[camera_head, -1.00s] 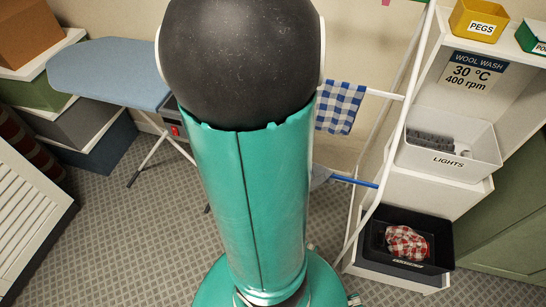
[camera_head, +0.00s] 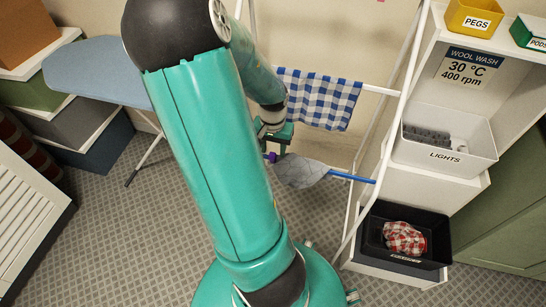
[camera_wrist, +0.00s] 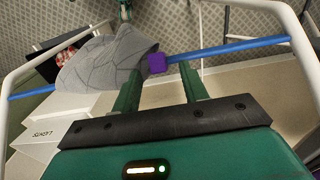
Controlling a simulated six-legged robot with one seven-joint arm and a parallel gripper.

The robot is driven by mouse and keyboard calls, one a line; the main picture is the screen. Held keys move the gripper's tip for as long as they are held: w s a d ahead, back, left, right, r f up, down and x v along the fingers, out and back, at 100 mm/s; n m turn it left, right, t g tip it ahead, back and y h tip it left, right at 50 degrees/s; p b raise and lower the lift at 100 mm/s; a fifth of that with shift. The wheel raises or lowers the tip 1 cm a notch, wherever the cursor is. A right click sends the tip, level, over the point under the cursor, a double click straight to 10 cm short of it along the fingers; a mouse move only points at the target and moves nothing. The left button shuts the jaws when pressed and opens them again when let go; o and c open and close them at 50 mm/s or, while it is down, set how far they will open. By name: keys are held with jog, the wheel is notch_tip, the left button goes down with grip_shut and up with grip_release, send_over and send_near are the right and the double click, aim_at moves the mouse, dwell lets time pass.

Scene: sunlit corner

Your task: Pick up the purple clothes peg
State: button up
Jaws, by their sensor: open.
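The purple clothes peg (camera_wrist: 156,63) sits at the blue rod, beside the edge of the grey cloth (camera_wrist: 108,57) in the wrist view. In the head view, a small purple bit of the peg (camera_head: 270,157) shows just below my gripper (camera_head: 280,137). In the wrist view, my gripper (camera_wrist: 160,72) is open, with a green finger on each side of the peg. The peg appears between or just beyond the fingertips; I cannot tell whether they touch it. The grey cloth also shows in the head view (camera_head: 302,172).
The blue rod (camera_head: 352,178) belongs to a white drying rack (camera_head: 385,140). A blue checked cloth (camera_head: 318,100) hangs close by my arm. Shelves hold a yellow PEGS box (camera_head: 476,20), a white LIGHTS bin (camera_head: 470,148) and a black bin (camera_head: 430,262).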

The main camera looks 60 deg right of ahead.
jog(key=shift+f, duration=0.5)
jog(key=shift+c, duration=0.2)
grip_shut()
jog(key=shift+r, duration=0.25)
